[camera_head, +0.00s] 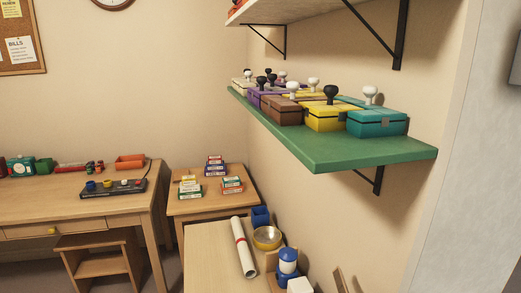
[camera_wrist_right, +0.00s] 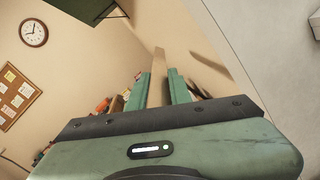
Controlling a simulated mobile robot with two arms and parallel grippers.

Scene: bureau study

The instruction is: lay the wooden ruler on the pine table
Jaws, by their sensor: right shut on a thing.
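In the right wrist view my right gripper (camera_wrist_right: 159,88) has its green fingers closed on the wooden ruler (camera_wrist_right: 158,66), a flat tan strip that stands up beyond the fingertips. In the head view a tan wooden piece (camera_head: 340,280) shows at the bottom edge; I cannot tell if it is the ruler. Wooden tables in the head view are a near one (camera_head: 210,254), a small middle one (camera_head: 207,206) and a long desk (camera_head: 40,197); I cannot tell which is the pine table. My left gripper is not in view.
The near table holds a white paper roll (camera_head: 243,248), a brass bowl (camera_head: 267,238), a blue cup (camera_head: 261,216) and a blue-and-white item (camera_head: 288,262). A green shelf (camera_head: 330,157) with several boxes juts from the wall above. The near table's left part is clear.

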